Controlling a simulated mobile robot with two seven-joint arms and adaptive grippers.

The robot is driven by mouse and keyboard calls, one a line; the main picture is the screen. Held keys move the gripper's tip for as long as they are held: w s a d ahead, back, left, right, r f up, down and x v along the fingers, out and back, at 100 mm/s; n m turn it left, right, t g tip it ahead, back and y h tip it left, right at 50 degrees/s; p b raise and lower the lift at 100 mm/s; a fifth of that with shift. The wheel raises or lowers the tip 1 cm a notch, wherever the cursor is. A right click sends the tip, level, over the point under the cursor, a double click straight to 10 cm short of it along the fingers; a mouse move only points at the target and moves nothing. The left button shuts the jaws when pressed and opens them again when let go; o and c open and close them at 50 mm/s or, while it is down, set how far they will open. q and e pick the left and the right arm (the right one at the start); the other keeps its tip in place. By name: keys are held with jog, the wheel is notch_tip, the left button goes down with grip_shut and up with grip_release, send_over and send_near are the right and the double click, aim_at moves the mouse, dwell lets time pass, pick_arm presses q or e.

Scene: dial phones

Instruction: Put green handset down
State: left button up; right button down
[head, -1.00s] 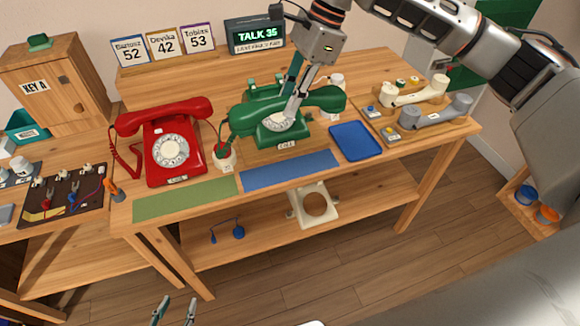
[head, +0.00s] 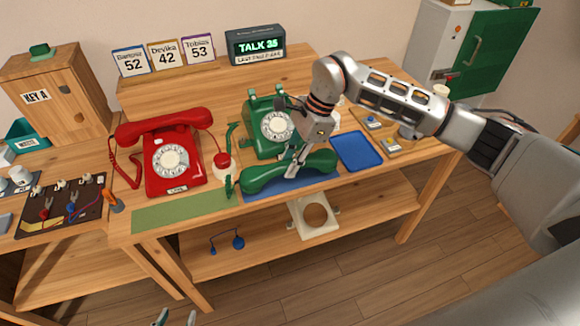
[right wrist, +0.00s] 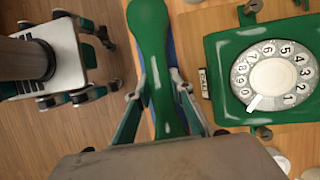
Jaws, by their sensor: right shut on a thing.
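The green handset (head: 264,177) lies across the blue mat (head: 318,184) at the table's front edge, or just above it; I cannot tell if it touches. My right gripper (head: 294,169) is shut on the middle of the handset. The right wrist view shows the handset (right wrist: 152,50) running between the two fingers (right wrist: 160,95). The green dial phone (head: 262,143) stands behind it with an empty cradle. My left gripper (head: 176,319) shows only at the bottom edge, low in front of the table and cut off.
The red phone (head: 172,160) with its handset on stands to the left, near a small pot with a red top (head: 222,164). The green mat (head: 180,211) is bare. A blue tray (head: 357,151) lies just right of the handset.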

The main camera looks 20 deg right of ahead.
jog(key=shift+f, duration=0.8)
jog(key=shift+f, duration=0.2)
jog(key=c, duration=1.8)
grip_release()
jog(key=shift+o, duration=0.2)
